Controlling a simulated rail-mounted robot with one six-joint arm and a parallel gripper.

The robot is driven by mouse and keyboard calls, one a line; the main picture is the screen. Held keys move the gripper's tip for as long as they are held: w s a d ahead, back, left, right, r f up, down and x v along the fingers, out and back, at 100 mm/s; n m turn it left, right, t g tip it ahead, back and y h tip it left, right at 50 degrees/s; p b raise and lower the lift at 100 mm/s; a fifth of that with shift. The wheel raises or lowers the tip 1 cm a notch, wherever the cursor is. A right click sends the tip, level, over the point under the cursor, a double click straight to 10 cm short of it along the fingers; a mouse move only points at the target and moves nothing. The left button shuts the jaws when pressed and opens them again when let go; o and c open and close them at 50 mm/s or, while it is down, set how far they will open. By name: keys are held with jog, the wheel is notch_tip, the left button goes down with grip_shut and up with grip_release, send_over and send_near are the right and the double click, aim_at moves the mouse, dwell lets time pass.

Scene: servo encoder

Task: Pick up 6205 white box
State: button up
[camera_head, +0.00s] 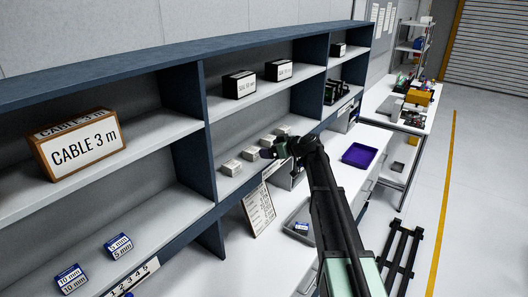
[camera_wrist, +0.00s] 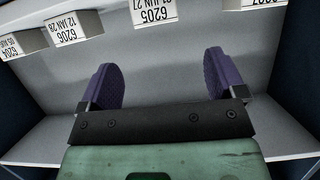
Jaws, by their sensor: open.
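The 6205 white box (camera_wrist: 154,12) shows at the top edge of the wrist view, cut off, with its label upside down. It stands on the shelf between a 6206 box (camera_wrist: 72,29) and another partly cut-off box (camera_wrist: 263,3). My gripper (camera_wrist: 160,65) is open, its two purple fingers apart and empty, short of the box. In the head view my gripper (camera_head: 271,152) is at the front of the lower shelf, beside a row of small white boxes (camera_head: 230,168). Their labels are not legible there.
A 6204 box (camera_wrist: 22,44) stands at the far left of the wrist view. Dark upright dividers (camera_head: 193,158) bound the shelf bay. An upper shelf (camera_head: 262,87) with black-and-white boxes lies above. A purple tray (camera_head: 359,155) sits on the bench to the right.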

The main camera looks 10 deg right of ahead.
aim_at(254, 150)
jog(key=b+x, duration=0.1)
jog(key=x, duration=0.1)
jog(key=b+x, duration=0.1)
jog(key=x, duration=0.2)
jog(key=shift+w+f, duration=0.25)
jog(key=shift+f, duration=0.1)
jog(key=shift+w+a, duration=0.1)
jog(key=shift+a, duration=0.2)
jog(key=b+x, duration=0.1)
jog(key=x, duration=0.1)
jog(key=b+x, duration=0.1)
jog(key=x, duration=0.2)
jog(key=shift+w+d+f+b, duration=0.1)
jog(key=shift+d+f+b, duration=0.05)
jog(key=shift+f+b, duration=0.2)
jog(key=shift+r, duration=0.25)
jog(key=c, duration=1.1)
